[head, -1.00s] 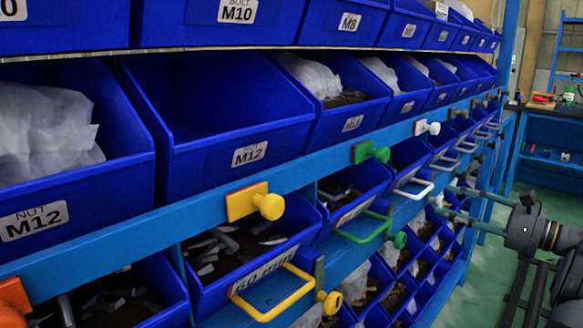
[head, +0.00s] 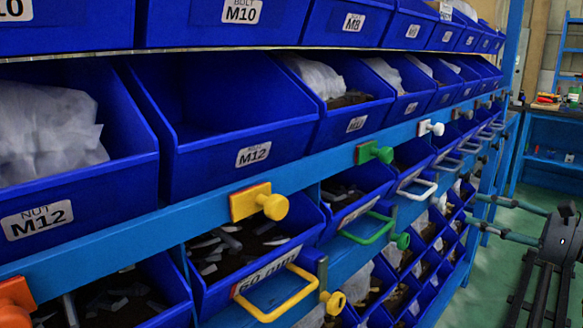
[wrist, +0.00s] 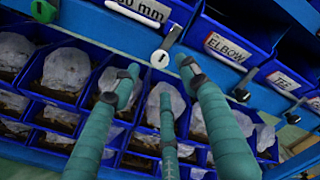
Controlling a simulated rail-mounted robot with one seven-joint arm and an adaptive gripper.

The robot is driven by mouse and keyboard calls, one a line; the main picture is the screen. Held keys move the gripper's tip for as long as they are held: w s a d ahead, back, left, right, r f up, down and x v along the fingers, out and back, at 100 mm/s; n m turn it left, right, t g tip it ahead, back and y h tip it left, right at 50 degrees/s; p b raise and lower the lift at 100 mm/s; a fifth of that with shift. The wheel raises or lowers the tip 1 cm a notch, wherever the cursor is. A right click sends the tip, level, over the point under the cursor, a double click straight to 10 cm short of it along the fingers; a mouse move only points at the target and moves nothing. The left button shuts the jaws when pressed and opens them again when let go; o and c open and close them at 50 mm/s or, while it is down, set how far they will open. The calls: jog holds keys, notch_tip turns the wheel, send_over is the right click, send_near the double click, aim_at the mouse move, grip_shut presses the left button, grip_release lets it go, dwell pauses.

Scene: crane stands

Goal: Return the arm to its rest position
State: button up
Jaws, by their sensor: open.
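My gripper (head: 474,208) is at the right of the head view, in front of the far part of the rack. Its teal fingers point left towards the bins. In the wrist view my gripper (wrist: 158,80) shows three fingers spread apart with nothing between them. The wrist of my arm shows at the right edge of the head view.
A blue rack (head: 200,222) with rows of blue bins fills the left and middle. Yellow (head: 280,300), green (head: 370,230) and white (head: 416,187) handles stick out from its front. Green floor (head: 500,262) is clear in the aisle. A blue workbench (head: 548,150) stands at the far right.

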aim_at(446, 201)
jog(key=v, duration=0.6)
jog(key=x, duration=0.4)
jog(key=p+x, duration=0.1)
jog(key=x, duration=0.7)
jog(key=shift+w+a+r, duration=0.2)
jog(key=shift+a+r, duration=0.05)
jog(key=shift+r, duration=0.05)
jog(key=m+p, duration=0.3)
jog(key=shift+s+r+p, duration=0.1)
jog(key=shift+r+p, duration=0.05)
jog(key=shift+p, duration=0.15)
jog(key=m+p, duration=0.2)
jog(key=shift+p, duration=0.35)
jog(key=m+p, duration=0.3)
jog(key=p, duration=0.1)
jog(key=shift+m, duration=0.4)
jog(key=m+p, duration=0.6)
jog(key=m, duration=0.1)
jog(key=shift+m, duration=0.3)
jog(key=v, duration=0.3)
jog(key=f+v, duration=0.1)
jog(key=v, duration=0.1)
jog(key=shift+d, duration=0.15)
jog(key=shift+s+d+r, duration=0.1)
jog(key=shift+r, duration=0.05)
